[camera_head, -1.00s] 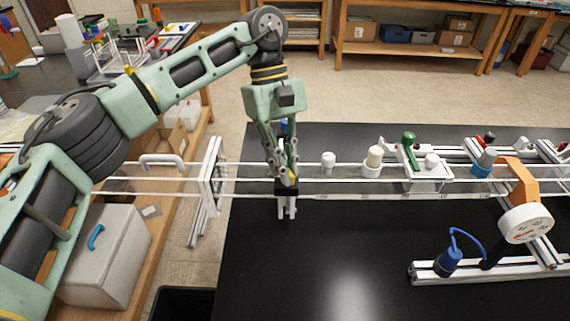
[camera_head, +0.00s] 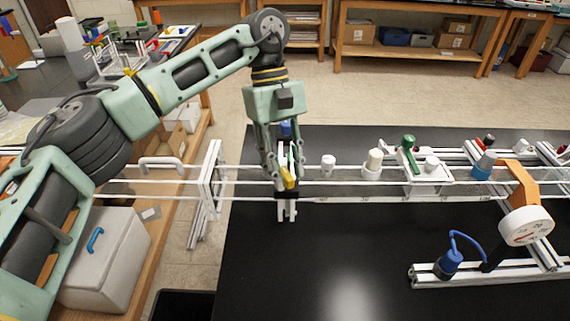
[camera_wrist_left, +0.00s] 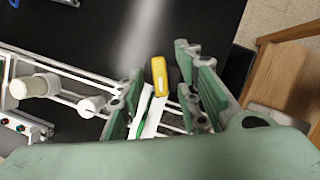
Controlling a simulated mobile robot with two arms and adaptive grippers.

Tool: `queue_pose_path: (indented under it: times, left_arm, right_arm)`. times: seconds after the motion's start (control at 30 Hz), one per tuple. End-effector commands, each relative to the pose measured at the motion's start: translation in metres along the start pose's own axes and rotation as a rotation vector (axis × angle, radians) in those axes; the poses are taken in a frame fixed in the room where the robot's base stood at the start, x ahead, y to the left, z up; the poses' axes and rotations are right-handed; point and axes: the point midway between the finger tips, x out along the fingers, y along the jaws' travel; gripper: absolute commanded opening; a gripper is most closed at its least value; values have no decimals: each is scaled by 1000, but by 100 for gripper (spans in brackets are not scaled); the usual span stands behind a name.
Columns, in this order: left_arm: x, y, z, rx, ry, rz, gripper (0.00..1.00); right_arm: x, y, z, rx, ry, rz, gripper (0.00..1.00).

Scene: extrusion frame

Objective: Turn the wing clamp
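The wing clamp is a dark block with a yellow wing (camera_head: 289,181) on the white rails, near the left end of the black table. In the left wrist view the yellow wing (camera_wrist_left: 159,76) stands between my finger pads, with gaps on both sides. My left gripper (camera_head: 284,176) points down over the clamp, its fingers apart on either side of the wing. It also shows in the left wrist view (camera_wrist_left: 160,70), open. Whether a pad touches the clamp lower down is hidden. My right gripper is in neither view.
A white end frame (camera_head: 210,180) stands left of the clamp. Along the rails to the right are a white knob (camera_head: 328,162), a cream cylinder (camera_head: 374,160) and a green lever (camera_head: 410,145). A round gauge (camera_head: 526,226) stands farther right.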

Motion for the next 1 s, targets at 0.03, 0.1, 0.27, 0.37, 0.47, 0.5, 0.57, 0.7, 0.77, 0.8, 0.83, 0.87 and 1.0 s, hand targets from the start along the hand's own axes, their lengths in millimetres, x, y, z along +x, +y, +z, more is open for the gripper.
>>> queue_pose_path:
  times: [0.03,0.1,0.27,0.37,0.47,0.5,0.57,0.7,0.77,0.8,0.83,0.87,1.0]
  left_arm:
    - [0,0,0,0,-1,-1,31]
    - [0,0,0,0,-1,-1,31]
    - [-12,1,0,-1,1,2,31]
    - [-30,1,0,-1,1,3,31]
    - [-52,1,1,-1,1,3,31]
    - [-60,2,0,-2,2,2,31]
    - [-72,1,0,-3,1,2,31]
    - [-95,1,0,-5,5,0,31]
    - [-100,0,0,-4,3,-3,31]
    - [-100,0,0,-3,-1,-7,31]
    - [-102,0,0,-2,-2,-9,31]
    - [-104,0,0,-2,-3,-10,31]
    - [-111,0,0,-2,-4,-8,31]
  right_arm:
    - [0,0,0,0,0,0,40]
    - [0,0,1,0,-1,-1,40]
    - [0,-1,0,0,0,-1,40]
    - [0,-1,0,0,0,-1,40]
    - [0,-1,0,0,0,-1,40]
    - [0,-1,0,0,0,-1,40]
    - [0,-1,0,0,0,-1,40]
    - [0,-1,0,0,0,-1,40]
    - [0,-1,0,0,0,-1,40]
    - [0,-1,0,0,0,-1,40]
    - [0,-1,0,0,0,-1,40]
    - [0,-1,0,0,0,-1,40]
    - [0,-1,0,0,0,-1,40]
